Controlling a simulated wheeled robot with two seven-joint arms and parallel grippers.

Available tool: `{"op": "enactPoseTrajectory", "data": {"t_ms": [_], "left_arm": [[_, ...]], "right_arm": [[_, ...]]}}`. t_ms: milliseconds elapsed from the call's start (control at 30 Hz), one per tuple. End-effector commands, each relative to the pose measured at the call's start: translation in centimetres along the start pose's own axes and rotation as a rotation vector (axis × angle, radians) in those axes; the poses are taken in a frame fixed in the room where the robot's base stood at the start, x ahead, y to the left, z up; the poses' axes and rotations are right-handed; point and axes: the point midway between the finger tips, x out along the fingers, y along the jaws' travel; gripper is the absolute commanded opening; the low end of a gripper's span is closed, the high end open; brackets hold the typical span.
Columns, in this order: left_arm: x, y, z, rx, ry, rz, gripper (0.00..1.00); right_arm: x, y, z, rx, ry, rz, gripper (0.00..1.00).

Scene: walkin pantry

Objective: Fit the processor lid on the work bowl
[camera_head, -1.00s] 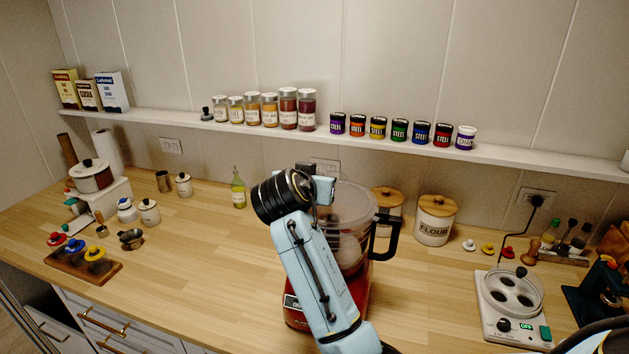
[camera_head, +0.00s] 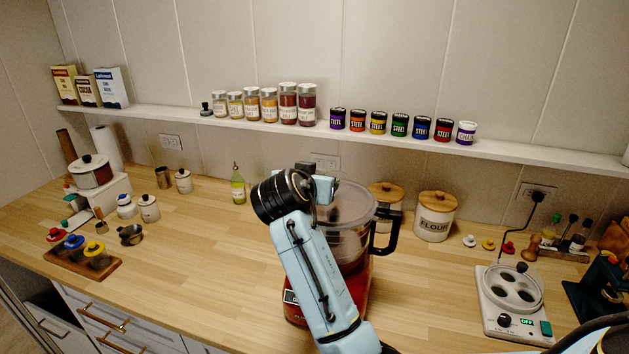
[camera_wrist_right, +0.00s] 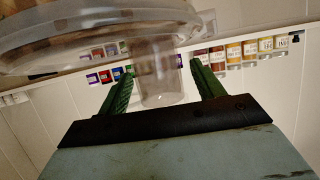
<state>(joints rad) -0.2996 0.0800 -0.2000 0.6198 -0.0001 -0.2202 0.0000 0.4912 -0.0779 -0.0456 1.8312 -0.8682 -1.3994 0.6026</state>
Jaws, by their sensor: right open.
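The red food processor (camera_head: 359,286) stands on the counter, partly hidden behind my right arm. Its clear work bowl (camera_head: 350,247) has a black handle (camera_head: 386,236) on the right. The clear round lid (camera_head: 352,207) lies over the bowl's top; whether it is fully seated cannot be told. In the right wrist view the lid (camera_wrist_right: 90,28) fills the upper left, with its clear feed tube (camera_wrist_right: 156,75) between the green fingers of my right gripper (camera_wrist_right: 163,68). The fingers are open, apart from the tube on both sides. My left gripper is not in view.
A flour canister (camera_head: 434,216) and another wooden-lidded canister stand behind the processor. A green bottle (camera_head: 238,186) stands to the left. A white egg cooker (camera_head: 514,300) is at the right. The counter left of the processor (camera_head: 205,255) is clear.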

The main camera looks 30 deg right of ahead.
Motion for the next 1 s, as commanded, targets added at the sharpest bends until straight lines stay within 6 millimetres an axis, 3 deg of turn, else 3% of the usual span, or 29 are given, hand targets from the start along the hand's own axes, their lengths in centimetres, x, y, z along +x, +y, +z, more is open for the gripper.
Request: {"op": "enactPoseTrajectory", "data": {"t_ms": [167, 400, 600, 800, 1000], "left_arm": [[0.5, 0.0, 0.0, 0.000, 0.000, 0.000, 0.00], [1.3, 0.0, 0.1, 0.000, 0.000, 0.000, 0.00], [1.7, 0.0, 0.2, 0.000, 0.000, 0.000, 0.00], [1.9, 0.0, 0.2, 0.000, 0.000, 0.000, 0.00], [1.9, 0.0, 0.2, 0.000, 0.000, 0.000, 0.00]], "right_arm": [[-2.4, -0.1, 0.1, 0.004, 0.000, -0.005, 0.67], [-7.9, -0.1, 0.1, 0.005, -0.001, -0.005, 0.67], [-11.5, -0.1, 0.1, 0.002, 0.000, -0.003, 0.67], [-13.0, 0.0, 0.0, 0.001, 0.001, -0.001, 0.67], [-13.2, 0.0, 0.0, 0.000, 0.001, 0.000, 0.67]]}}
